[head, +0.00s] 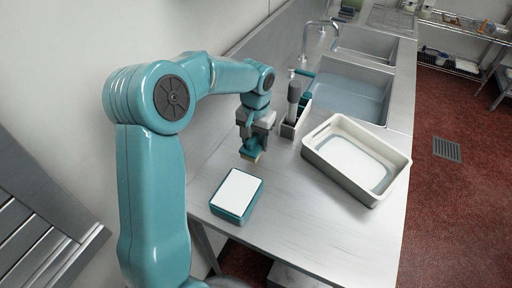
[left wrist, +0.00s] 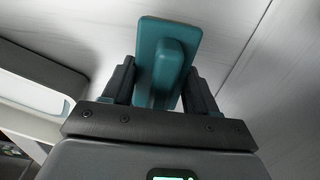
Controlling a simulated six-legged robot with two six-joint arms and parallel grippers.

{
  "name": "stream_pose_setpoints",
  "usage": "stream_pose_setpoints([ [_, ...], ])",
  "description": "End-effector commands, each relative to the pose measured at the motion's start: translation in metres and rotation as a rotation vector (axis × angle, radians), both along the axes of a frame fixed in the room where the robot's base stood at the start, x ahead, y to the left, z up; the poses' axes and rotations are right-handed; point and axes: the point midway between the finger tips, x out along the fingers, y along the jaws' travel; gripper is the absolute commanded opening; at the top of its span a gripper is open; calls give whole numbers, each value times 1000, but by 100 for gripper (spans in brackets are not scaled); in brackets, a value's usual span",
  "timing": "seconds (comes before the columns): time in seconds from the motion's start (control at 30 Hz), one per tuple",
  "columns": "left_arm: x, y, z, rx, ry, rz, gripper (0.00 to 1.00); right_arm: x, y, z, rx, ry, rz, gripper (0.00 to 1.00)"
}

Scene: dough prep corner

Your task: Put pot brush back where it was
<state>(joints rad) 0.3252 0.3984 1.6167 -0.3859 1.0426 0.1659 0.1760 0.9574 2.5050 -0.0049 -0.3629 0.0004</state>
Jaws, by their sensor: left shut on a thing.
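My left gripper (head: 254,137) is shut on the pot brush (head: 250,154), a teal block with pale bristles pointing down. It is held over the metal counter; whether the bristles touch the surface I cannot tell. In the left wrist view the brush (left wrist: 166,55) shows its teal back and raised grip between the two dark fingers (left wrist: 158,88). A narrow grey caddy (head: 292,130) stands just right of the gripper, holding a grey dispenser bottle (head: 293,98) and something teal behind it. My right gripper is not in view.
A teal tray with a white top (head: 237,192) lies in front of the gripper. A white tub (head: 390,178) stands to the right. Sinks (head: 345,90) with a faucet (head: 322,25) lie beyond. The counter (head: 295,210) between tray and tub is clear.

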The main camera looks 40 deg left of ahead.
Motion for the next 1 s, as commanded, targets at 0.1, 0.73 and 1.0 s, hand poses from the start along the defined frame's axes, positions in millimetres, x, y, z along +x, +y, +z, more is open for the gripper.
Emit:
stream_pose_setpoints([
  [0.1, 0, 0, -18, -2, 4, -2, 21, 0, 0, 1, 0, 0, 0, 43],
  [0.73, 2, 1, -46, 0, 1, -2, 77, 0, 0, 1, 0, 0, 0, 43],
  [1.0, 2, 1, -46, 0, 1, -2, 83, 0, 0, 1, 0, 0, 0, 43],
])
